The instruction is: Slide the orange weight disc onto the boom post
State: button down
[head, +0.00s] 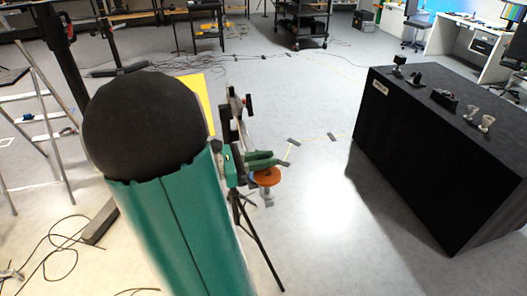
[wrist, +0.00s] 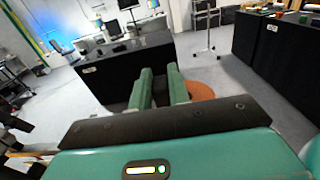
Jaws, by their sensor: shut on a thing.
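The orange weight disc (head: 266,177) lies flat just below the green fingers of my gripper (head: 268,159) in the head view. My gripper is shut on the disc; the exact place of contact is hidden. In the wrist view the disc (wrist: 200,90) shows beside and partly behind the right finger of my gripper (wrist: 160,80). A small grey piece (head: 267,198) shows directly under the disc. I cannot tell whether it is part of the boom. A dark tripod (head: 260,245) stands below and behind my arm. The boom post cannot be made out clearly.
A large black case (head: 430,150) with several small camera parts on top stands at the right. A ladder (head: 45,130) stands at the left. A yellow panel (head: 196,98) is behind my arm. Cables lie on the floor at lower left. The floor between tripod and case is clear.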

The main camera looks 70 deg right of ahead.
aim_at(264, 174)
jog(key=shift+f, duration=0.45)
jog(key=shift+f, duration=2.05)
dwell(1.2)
jog(key=c, duration=1.3)
grip_release()
jog(key=shift+o, duration=0.2)
jog(key=v, duration=1.3)
jog(key=shift+w+a, duration=0.15)
jog(key=shift+w, duration=0.15)
